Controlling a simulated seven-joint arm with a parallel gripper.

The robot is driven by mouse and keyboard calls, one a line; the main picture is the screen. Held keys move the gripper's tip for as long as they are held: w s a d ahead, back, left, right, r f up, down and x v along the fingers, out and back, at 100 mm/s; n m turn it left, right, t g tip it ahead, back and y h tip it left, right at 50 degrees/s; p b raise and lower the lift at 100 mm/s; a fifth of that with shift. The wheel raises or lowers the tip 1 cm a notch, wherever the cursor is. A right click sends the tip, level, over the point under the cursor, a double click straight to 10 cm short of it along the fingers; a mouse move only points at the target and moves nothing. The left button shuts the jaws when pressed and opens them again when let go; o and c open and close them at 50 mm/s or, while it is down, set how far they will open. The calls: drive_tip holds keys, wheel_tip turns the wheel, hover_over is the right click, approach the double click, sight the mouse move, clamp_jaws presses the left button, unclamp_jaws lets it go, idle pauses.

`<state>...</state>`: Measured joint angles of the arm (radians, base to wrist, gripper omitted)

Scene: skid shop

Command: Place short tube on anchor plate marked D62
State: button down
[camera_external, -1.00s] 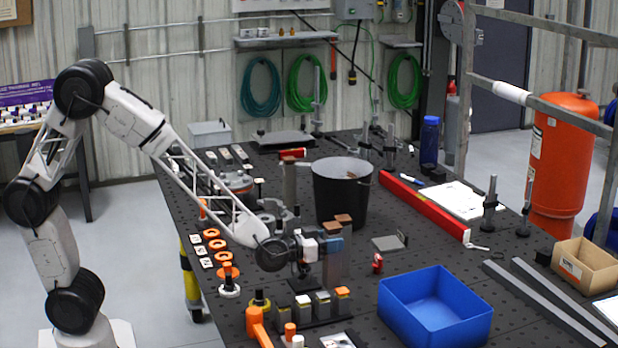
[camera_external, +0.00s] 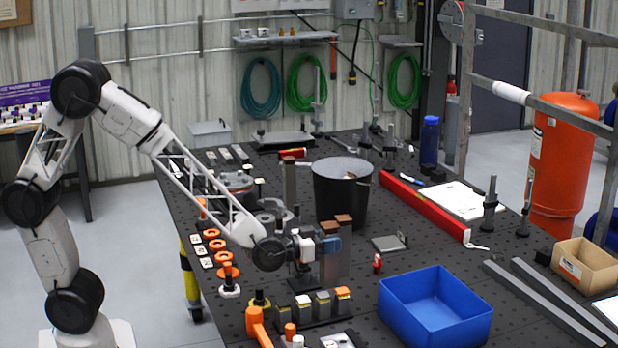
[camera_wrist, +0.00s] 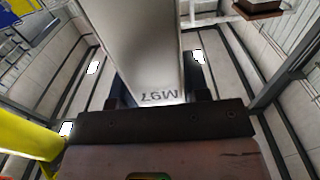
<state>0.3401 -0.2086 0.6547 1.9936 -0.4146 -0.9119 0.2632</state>
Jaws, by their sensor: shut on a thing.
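My gripper (camera_external: 328,243) is at the grey upright tubes (camera_external: 337,268) near the middle of the table. It is shut on a grey square tube (camera_wrist: 150,55), which fills the upper middle of the wrist view between the finger pads. The tube carries a marking near the pads that seems to read M97 upside down. Whether its lower end rests on something is hidden. A flat grey plate with a small post (camera_external: 388,243) lies right of the gripper. I cannot read a D62 mark on any plate.
A black bucket (camera_external: 341,200) stands behind the gripper and a blue bin (camera_external: 436,312) in front to the right. A red bar (camera_external: 425,208) lies behind right. Small blocks (camera_external: 322,305) and an orange tool (camera_external: 256,325) lie in front. Orange rings (camera_external: 217,245) lie left.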

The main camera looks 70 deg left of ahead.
wheel_tip(320, 180, up, 20)
drive_tip(key=w+a, duration=0.8)
drive_tip(key=a, duration=0.3)
drive_tip(key=w+a, duration=0.8)
drive_tip(key=a, duration=0.3)
wheel_tip(320, 180, down, 18)
drive_tip(key=shift+s+d+f, duration=0.2)
drive_tip(key=shift+s+f, duration=0.05)
drive_tip(key=w+f, duration=0.1)
drive_tip(key=w, duration=1.5)
drive_tip(key=shift+a+f, duration=0.2)
drive_tip(key=shift+a, duration=0.05)
drive_tip(key=shift+f, duration=0.1)
